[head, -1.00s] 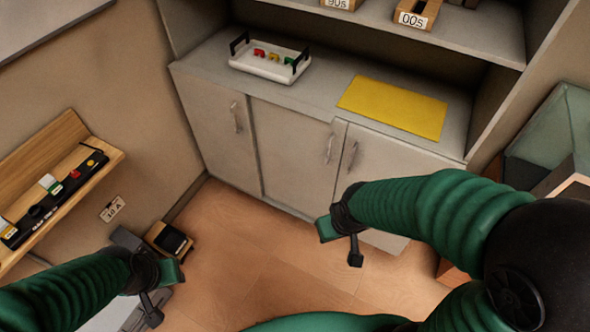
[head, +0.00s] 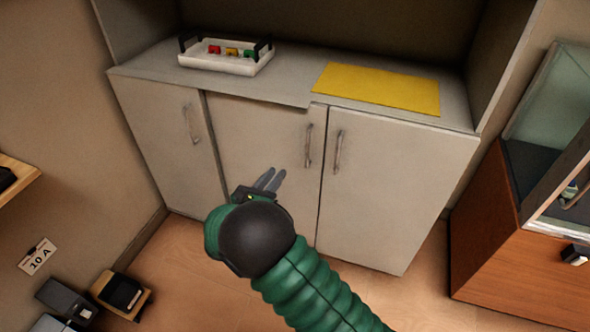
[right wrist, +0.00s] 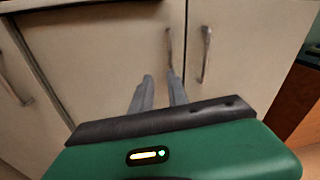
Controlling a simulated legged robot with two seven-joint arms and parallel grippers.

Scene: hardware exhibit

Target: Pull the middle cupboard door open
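The middle cupboard door (head: 250,130) is pale grey and looks shut. Its upright metal handle (head: 308,145) is near its right edge; the handle also shows in the right wrist view (right wrist: 169,48). My right gripper (head: 270,178) is in front of this door, below and left of the handle in the head view. Its two fingers (right wrist: 160,76) are apart with nothing between them. In the right wrist view the right fingertip overlaps the handle's lower end; I cannot tell if they touch. My left gripper is out of view.
The left door (head: 165,140) and right door (head: 385,180) look shut, with handles (head: 192,123) and (head: 338,151). A white tray (head: 215,64) and yellow mat (head: 380,88) lie on the counter. A wooden cabinet (head: 510,250) stands at right. Floor before the cupboard is clear.

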